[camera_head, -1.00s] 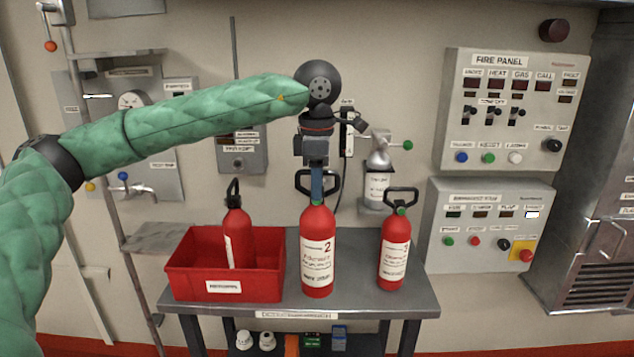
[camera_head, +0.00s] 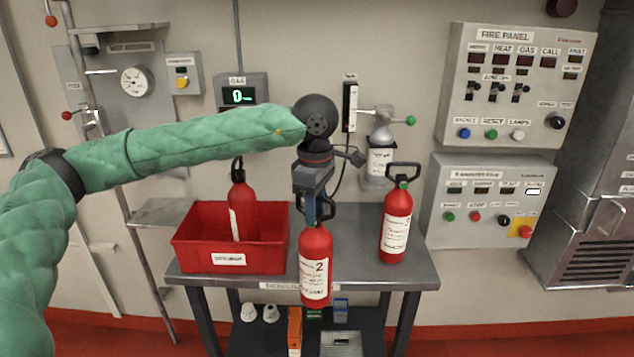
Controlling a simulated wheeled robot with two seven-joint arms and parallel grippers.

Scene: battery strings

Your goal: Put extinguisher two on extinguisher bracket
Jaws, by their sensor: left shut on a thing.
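Extinguisher two (camera_head: 315,262), a red cylinder with a white label marked 2, hangs upright or nearly so at the front edge of the table. Its bottom shows lower than the tabletop's front edge. My left gripper (camera_head: 312,205) comes down from above and is shut on its top, at the black handle. The jaws partly hide that handle. I cannot pick out a bracket for extinguishers in this view. My right gripper is not in view.
A red bin (camera_head: 215,262) holding another extinguisher (camera_head: 242,210) stands left on the grey table (camera_head: 350,272). A third extinguisher (camera_head: 396,225) stands at the right. Small items lie on the lower shelf. Panels, including a fire panel (camera_head: 515,85), cover the wall behind.

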